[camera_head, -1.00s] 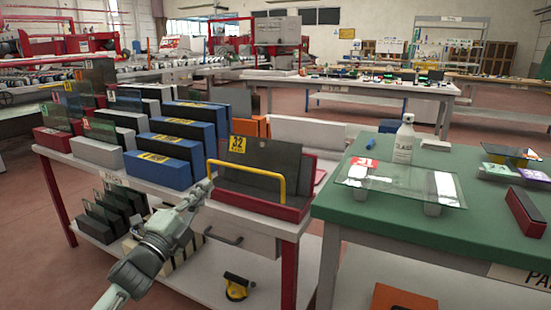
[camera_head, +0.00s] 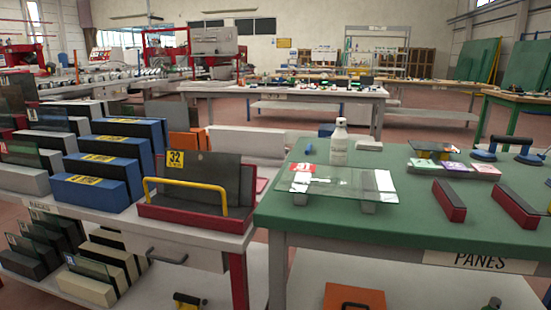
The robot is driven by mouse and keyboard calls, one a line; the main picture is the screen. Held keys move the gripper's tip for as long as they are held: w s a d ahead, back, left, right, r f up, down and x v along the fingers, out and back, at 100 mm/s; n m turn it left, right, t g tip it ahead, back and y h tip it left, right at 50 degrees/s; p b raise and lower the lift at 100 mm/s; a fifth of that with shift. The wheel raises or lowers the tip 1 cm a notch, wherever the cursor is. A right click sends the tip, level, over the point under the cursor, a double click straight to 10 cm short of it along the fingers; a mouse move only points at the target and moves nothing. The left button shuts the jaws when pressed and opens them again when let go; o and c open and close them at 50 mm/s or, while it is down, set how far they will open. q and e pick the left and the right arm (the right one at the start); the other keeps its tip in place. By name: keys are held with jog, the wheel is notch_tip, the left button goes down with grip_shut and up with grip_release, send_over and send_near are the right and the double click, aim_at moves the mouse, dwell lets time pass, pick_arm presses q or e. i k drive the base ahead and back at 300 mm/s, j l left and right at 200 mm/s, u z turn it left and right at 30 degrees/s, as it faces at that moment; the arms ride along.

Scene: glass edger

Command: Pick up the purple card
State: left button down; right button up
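Several small cards lie in a row on the green table (camera_head: 330,222), towards its far right part. One with green and white (camera_head: 424,164) is at the left, the purple card (camera_head: 454,166) looks to be the middle one, and a pinkish card (camera_head: 485,169) is at the right. They are small, so the exact colours are hard to tell. A dark glass piece partly overhangs the row from behind. Neither of my grippers shows in this view.
Two dark red-edged blocks (camera_head: 449,200) (camera_head: 513,204) lie in front, and blue-handled suction cups (camera_head: 503,148) behind right. A red rack (camera_head: 190,216) with a yellow handle stands at the left.

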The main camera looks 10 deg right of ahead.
aim_at(449, 166)
jog(key=z, duration=1.25)
jog(key=i+l+u, duration=0.1)
jog(key=u, duration=0.7)
jog(key=i+l+u, duration=0.15)
jog(key=l+u, duration=0.65)
jog(key=l, duration=0.15)
jog(key=i+l, duration=0.05)
